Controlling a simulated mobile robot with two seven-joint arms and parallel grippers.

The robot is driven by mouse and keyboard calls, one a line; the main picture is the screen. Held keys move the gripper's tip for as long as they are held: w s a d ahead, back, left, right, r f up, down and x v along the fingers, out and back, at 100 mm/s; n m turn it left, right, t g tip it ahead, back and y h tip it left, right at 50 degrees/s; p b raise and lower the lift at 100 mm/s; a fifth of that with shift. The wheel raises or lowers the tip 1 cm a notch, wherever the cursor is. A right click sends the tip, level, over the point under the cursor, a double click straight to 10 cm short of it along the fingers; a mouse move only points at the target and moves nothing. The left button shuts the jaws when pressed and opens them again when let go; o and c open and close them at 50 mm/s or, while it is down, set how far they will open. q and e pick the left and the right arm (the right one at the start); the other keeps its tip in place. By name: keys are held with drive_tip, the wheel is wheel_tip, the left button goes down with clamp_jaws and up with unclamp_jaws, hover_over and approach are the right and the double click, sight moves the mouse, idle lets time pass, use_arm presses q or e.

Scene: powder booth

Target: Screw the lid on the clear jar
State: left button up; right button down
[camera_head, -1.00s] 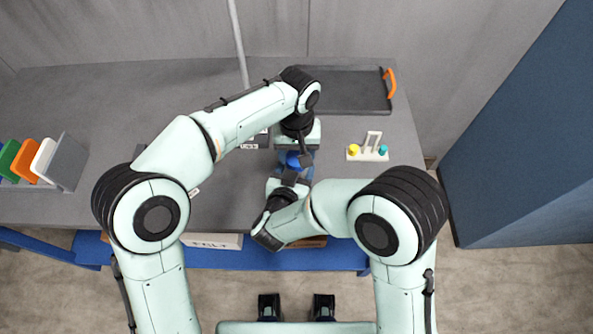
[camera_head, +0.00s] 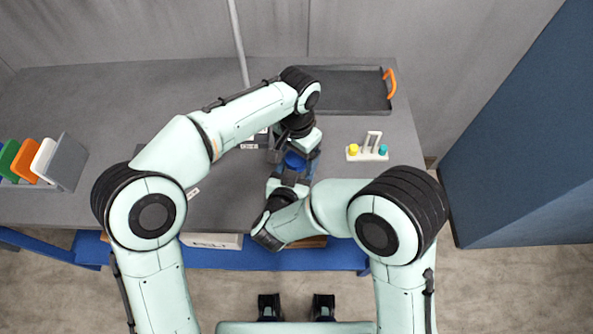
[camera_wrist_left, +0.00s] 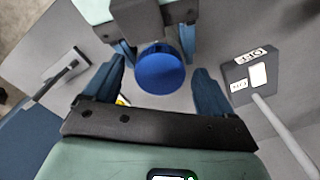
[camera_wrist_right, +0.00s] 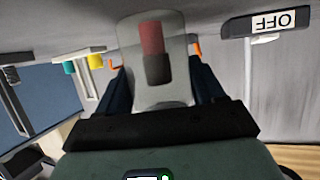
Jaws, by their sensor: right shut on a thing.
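The blue lid (camera_head: 295,160) shows between my two grippers in the head view, and its round top shows in the left wrist view (camera_wrist_left: 160,70). My left gripper (camera_wrist_left: 158,75) is open, with its fingers on either side of the lid and gaps between them and it. The clear jar (camera_wrist_right: 155,45) shows in the right wrist view with a red and dark thing visible in it. My right gripper (camera_wrist_right: 160,85) is shut on the jar. The lid is out of sight in that view, so I cannot tell how it sits on the rim.
A dark tray (camera_head: 345,92) with an orange handle lies at the back right. A white stand (camera_head: 368,156) with yellow and teal pieces is right of the grippers. A dark box marked OFF (camera_wrist_right: 262,22) is near the jar. A rack of coloured panels (camera_head: 40,162) stands at far left.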

use_arm(q)
drive_tip(key=shift+r, duration=0.1)
wheel_tip(320, 180, up, 12)
idle(0.5)
use_arm(e)
drive_tip(key=shift+c, duration=0.2)
unclamp_jaws()
use_arm(q)
drive_tip(key=shift+f, duration=0.3)
use_arm(e)
drive_tip(key=v, duration=1.3)
drive_tip(key=shift+s+r, duration=0.15)
drive_tip(key=shift+r, duration=0.05)
